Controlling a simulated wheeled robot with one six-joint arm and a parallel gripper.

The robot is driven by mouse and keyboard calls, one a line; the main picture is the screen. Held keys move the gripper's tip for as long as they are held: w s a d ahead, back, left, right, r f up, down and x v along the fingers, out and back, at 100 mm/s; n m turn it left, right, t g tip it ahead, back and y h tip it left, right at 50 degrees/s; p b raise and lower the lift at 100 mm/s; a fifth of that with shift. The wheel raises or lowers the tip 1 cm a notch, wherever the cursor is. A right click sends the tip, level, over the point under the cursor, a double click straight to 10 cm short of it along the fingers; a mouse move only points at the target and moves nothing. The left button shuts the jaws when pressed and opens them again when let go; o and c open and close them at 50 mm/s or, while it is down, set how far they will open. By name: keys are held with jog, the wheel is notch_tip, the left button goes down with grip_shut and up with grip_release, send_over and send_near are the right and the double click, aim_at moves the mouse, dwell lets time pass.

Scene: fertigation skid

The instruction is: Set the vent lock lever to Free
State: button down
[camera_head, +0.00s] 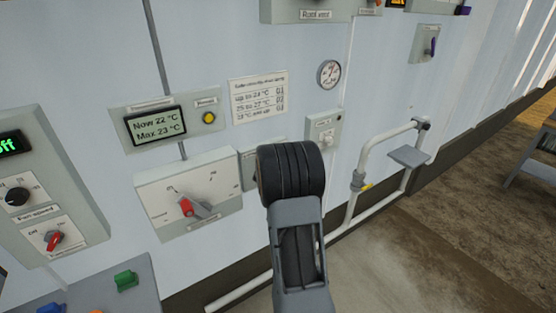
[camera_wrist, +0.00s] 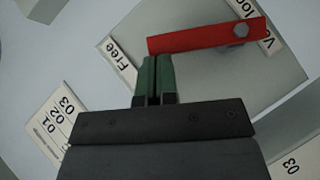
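The red vent lock lever (camera_wrist: 200,37) shows in the wrist view, with a grey pivot bolt (camera_wrist: 240,30) at its right end. Its left end lies close to the white Free label (camera_wrist: 123,56), a little right of it. A partly cut-off label beside the pivot reads "Ve... lock". My gripper (camera_wrist: 156,62) has its two green fingers together with only a thin dark line between them, and holds nothing visible. The fingertips are just below the lever's left end in the picture; contact cannot be told. In the head view my arm hides the gripper and the lever.
A grey box with a red knob (camera_head: 187,207) is left of my arm on the wall. Above it are a temperature display (camera_head: 157,126) and a printed sheet (camera_head: 258,97). A white pipe (camera_head: 357,160) stands out at right.

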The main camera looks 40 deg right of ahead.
dwell(0.6)
jog(key=w+a+p+v, duration=0.1)
jog(key=w+p+v, duration=0.1)
jog(key=v, duration=1)
jog(key=shift+s+a+r+p, duration=0.15)
jog(key=shift+a+r+p, duration=0.4)
jog(key=shift+p, duration=0.25)
